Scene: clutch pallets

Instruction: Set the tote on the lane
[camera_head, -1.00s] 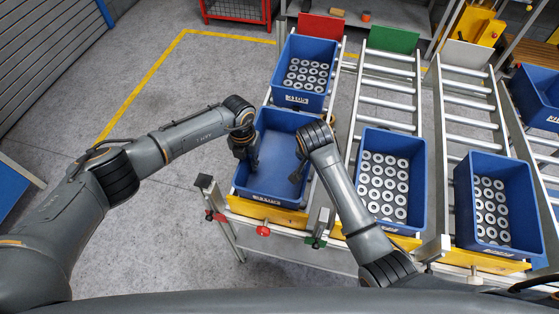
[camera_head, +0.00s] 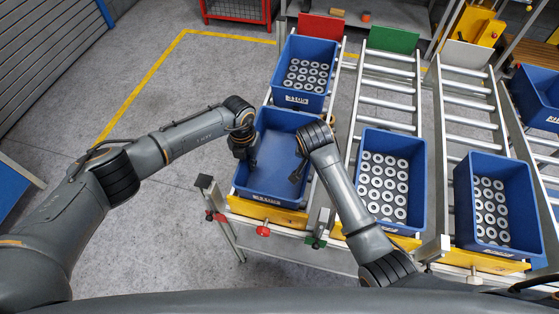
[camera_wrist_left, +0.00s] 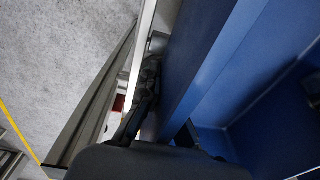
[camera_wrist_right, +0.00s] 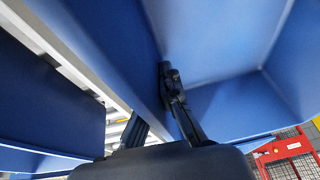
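The empty blue tote (camera_head: 272,183) is at the near end of the left lane (camera_head: 266,98), behind its yellow end stop (camera_head: 262,213). It looks level; I cannot tell whether its base fully rests on the rollers. My left gripper (camera_head: 249,158) is at its left wall, with one finger outside and one inside, closed on the wall (camera_wrist_left: 215,60). My right gripper (camera_head: 297,174) is at the right wall in the same way; its inner finger shows against the wall in the right wrist view (camera_wrist_right: 172,88). The other fingers are partly hidden by the walls.
A blue tote of grey rings (camera_head: 305,72) stands directly behind on the same lane. Ring-filled totes stand at the near ends of the middle lane (camera_head: 393,178) and right lane (camera_head: 494,200). Red (camera_head: 321,27) and green (camera_head: 392,39) panels mark the lanes' far ends. Floor at left is clear.

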